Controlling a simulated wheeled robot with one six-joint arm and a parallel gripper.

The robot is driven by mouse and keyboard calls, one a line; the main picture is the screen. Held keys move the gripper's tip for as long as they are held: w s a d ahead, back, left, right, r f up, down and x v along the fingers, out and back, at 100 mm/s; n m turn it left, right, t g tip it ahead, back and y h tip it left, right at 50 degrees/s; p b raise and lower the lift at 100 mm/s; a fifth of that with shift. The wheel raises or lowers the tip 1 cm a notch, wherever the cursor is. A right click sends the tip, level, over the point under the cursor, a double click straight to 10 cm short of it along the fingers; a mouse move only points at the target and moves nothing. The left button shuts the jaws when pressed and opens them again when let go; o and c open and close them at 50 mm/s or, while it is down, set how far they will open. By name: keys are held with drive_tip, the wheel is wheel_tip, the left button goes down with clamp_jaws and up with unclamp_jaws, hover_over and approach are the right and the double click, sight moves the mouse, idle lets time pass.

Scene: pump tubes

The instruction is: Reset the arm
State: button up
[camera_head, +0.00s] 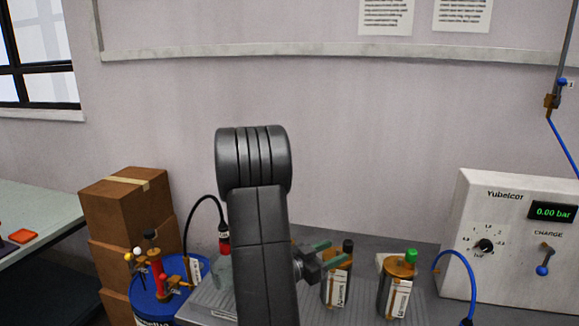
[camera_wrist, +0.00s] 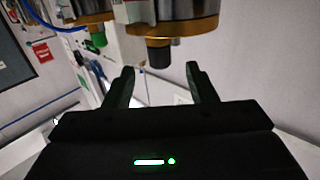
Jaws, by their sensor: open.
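My arm stands upright in the middle of the head view and hides part of the bench behind it. My gripper (camera_head: 322,258) is low beside the arm, pointing right, near a canister with a black cap (camera_head: 337,276). In the wrist view my gripper (camera_wrist: 161,78) is open, with its two fingers apart and nothing between them. The black cap (camera_wrist: 158,54) shows just beyond the fingertips, and I cannot tell whether they touch the canister. A second canister with a green cap (camera_head: 398,285) stands to the right; its green cap also shows in the wrist view (camera_wrist: 98,40).
A grey machine (camera_head: 510,245) with a 0.00 bar display, knob and blue hose stands at the right. A blue drum (camera_head: 160,300) with a red fitting and stacked cardboard boxes (camera_head: 125,225) are at the left. Open space lies above the bench, before the wall.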

sight(344, 246)
drive_tip(key=p+x, duration=0.1)
drive_tip(key=x, duration=0.5)
drive_tip(key=shift+d, duration=0.1)
drive_tip(key=shift+r, duration=0.2)
drive_tip(key=shift+f, duration=0.15)
drive_tip(key=shift+a+f, duration=0.15)
drive_tip(key=shift+a, duration=0.1)
drive_tip(key=b+v, duration=0.2)
drive_tip(key=v, duration=1.1)
drive_tip(key=p+x, duration=0.2)
drive_tip(key=x, duration=1.1)
drive_tip(key=shift+s+r, duration=0.1)
drive_tip(key=shift+r, duration=0.1)
drive_tip(key=r+p, duration=0.1)
drive_tip(key=r, duration=0.1)
drive_tip(key=r+p, duration=0.2)
drive_tip(key=shift+d+r+p, duration=0.15)
drive_tip(key=shift+d+p, duration=0.05)
drive_tip(key=shift+p, duration=0.1)
drive_tip(key=shift+w+r+p, duration=0.2)
drive_tip(key=shift+r+p, duration=0.25)
drive_tip(key=shift+p, duration=0.2)
drive_tip(key=shift+r, duration=0.3)
